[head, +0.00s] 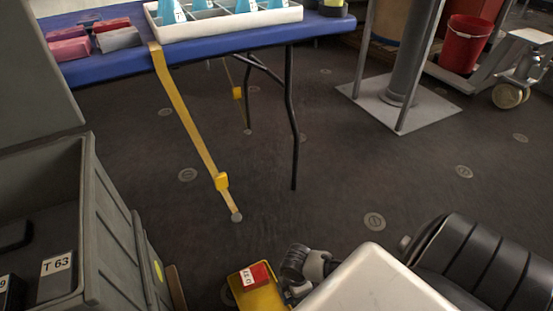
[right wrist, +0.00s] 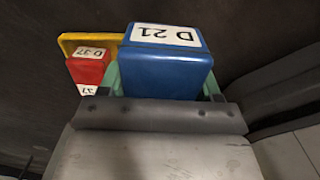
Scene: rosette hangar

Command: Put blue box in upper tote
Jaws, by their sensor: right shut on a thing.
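The blue box (right wrist: 168,75), labelled D 21, is held between the green fingers of my right gripper (right wrist: 165,85) in the right wrist view. The gripper is shut on it. In the head view neither the blue box nor the right gripper's fingers can be made out. A grey tote (head: 92,215) stands at the left of the head view, open at the top, with dark boxes inside, one labelled T 63 (head: 57,264). Whether it is the upper tote cannot be told from here. My left gripper is not in view.
A red box (head: 255,274) sits on a yellow surface (head: 262,298) at the bottom; the red box also shows in the wrist view (right wrist: 90,68). A blue table (head: 110,65) bears a white tray (head: 225,24) and coloured boxes. A yellow strap (head: 185,115) slopes to the open floor.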

